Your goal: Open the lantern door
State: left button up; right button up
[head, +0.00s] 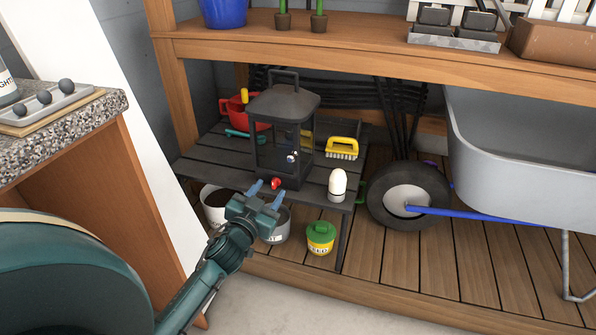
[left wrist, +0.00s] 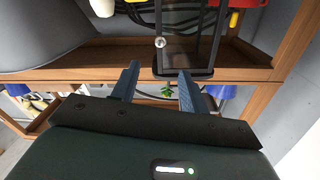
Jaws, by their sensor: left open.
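A dark grey lantern (head: 285,103) with a peaked roof and top handle stands upright on a low dark slatted table. A small round pale knob (head: 291,157) shows on its glazed side, and also in the left wrist view (left wrist: 160,43). I cannot tell whether the lantern door is fully closed. My left gripper (head: 268,192) is open and empty, just in front of and below the lantern's base. In the left wrist view its two blue fingers (left wrist: 157,82) point towards the lantern (left wrist: 183,72), apart from the knob. My right gripper is out of view.
On the slatted table (head: 203,160) are a white rounded object (head: 337,183), a yellow brush (head: 342,147) and a red container (head: 235,107). A wooden shelf (head: 340,50) overhangs it. A wheelbarrow (head: 520,140) stands right; pots and a yellow-green tub (head: 320,240) sit below.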

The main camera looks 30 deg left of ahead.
aim_at(290, 160)
pick_arm(q)
jog(key=w+b, duration=0.1)
jog(key=w, duration=0.3)
jog(key=w+a+b, duration=0.1)
jog(key=w, duration=0.3)
jog(key=w+a+b, duration=0.1)
jog(key=w, duration=0.2)
jog(key=shift+w+a, duration=0.1)
jog(key=shift+w, duration=0.3)
jog(key=shift+w+a+r, duration=0.1)
jog(key=shift+w, duration=0.45)
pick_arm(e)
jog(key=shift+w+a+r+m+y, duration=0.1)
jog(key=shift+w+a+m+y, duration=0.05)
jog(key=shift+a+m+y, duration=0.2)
pick_arm(q)
jog(key=shift+c, duration=0.4)
grip_shut()
